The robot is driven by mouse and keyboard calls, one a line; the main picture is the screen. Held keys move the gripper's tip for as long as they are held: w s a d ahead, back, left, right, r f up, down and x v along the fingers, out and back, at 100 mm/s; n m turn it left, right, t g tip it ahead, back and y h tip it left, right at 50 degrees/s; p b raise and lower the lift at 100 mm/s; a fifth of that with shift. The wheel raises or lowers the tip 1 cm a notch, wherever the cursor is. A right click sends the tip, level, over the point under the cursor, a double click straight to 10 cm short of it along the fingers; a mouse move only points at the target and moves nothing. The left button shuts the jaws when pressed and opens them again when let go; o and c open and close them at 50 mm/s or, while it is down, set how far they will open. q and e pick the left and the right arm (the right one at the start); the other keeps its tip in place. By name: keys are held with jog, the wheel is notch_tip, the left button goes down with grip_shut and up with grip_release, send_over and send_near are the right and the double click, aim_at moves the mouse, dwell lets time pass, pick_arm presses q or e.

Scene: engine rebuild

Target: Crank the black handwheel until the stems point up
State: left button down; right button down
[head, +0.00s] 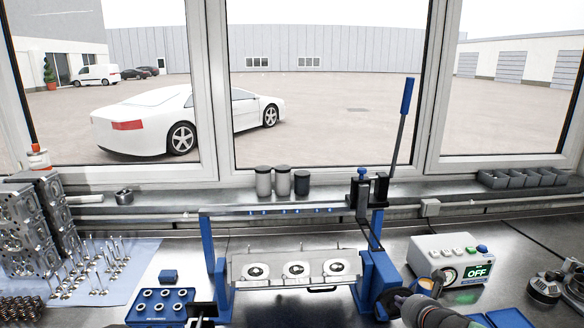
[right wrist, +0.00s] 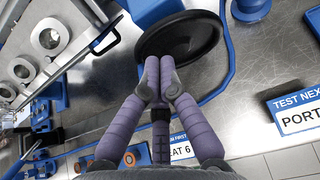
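A metal cylinder head (head: 277,281) is held in a blue tilting stand (head: 375,270) in the middle of the bench. Its face with three round ports is turned toward me; I cannot make out stems pointing up. The ports (right wrist: 50,37) also show at the left of the right wrist view. The black handwheel (right wrist: 195,40) is at the stand's right side. My right gripper (right wrist: 158,68) has its purple fingers together at the handwheel's near rim and appears shut on it; the fingers cover the contact. In the head view my right gripper (head: 405,297) is beside the stand.
A blue-handled lever (head: 405,100) rises behind the stand. A tester reading OFF (head: 448,262) stands to the right. A blue ring tray (head: 160,306), loose valves (head: 98,280) and more metal heads (head: 25,230) are at left. Canisters (head: 282,181) line the sill.

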jog(key=p+v, duration=0.4)
jog(key=v, duration=0.4)
dwell(0.6)
